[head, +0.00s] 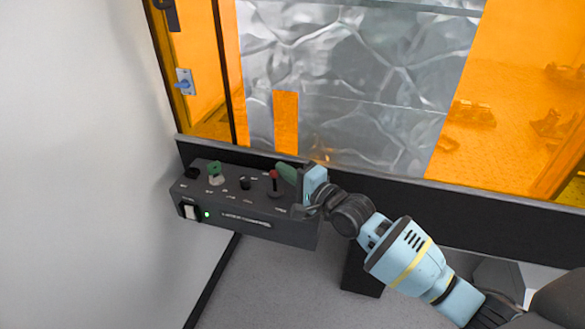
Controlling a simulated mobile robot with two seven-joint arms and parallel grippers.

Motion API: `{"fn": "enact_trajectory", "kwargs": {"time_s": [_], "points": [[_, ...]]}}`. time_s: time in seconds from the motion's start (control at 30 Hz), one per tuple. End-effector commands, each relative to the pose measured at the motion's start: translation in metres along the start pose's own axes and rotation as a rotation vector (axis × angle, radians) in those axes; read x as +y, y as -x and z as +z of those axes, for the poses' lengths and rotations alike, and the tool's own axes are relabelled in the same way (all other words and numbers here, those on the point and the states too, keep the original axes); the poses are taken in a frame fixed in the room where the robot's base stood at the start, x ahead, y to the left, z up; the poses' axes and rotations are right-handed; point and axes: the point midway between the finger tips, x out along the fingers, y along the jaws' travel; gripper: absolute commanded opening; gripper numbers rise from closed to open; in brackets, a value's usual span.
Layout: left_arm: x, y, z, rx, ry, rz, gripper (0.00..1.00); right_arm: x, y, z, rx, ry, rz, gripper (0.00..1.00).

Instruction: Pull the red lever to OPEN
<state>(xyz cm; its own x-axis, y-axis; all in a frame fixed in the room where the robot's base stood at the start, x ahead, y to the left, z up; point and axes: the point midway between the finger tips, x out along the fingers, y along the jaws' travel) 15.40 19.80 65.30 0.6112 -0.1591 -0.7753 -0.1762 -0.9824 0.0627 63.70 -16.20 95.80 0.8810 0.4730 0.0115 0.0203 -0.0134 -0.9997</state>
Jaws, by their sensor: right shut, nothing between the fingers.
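The red lever (274,179) is a small red-tipped stick standing up on the top face of a dark control box (245,205). My right gripper (289,174) comes in from the right, over the right end of the box, just right of the lever. Its fingers look shut and empty; whether they touch the lever I cannot tell. The gripper body hides the right end of the panel. The labels by the lever are too small to read. My left gripper is not in view.
The box also carries a green knob (214,170), a black knob (245,183) and a white rocker switch (190,211) beside a lit green lamp. Behind stands an enclosure with orange panels (455,130) and a silvery sheet (350,80). A pale wall (80,170) is at left.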

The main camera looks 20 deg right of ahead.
Motion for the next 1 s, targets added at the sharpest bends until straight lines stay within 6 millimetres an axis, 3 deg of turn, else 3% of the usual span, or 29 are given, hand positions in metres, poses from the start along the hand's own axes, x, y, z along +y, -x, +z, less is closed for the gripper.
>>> {"fn": "enact_trajectory", "kwargs": {"time_s": [0.17,0.57,1.0], "points": [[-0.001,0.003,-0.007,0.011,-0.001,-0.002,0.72,-0.003,0.002,0.004,0.000,-0.002,-0.002,0.00],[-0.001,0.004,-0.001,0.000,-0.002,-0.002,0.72,0.001,0.006,0.005,0.000,-0.002,0.002,0.00],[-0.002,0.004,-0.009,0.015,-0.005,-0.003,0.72,0.000,0.065,0.007,-0.001,-0.001,0.001,0.00]]}}
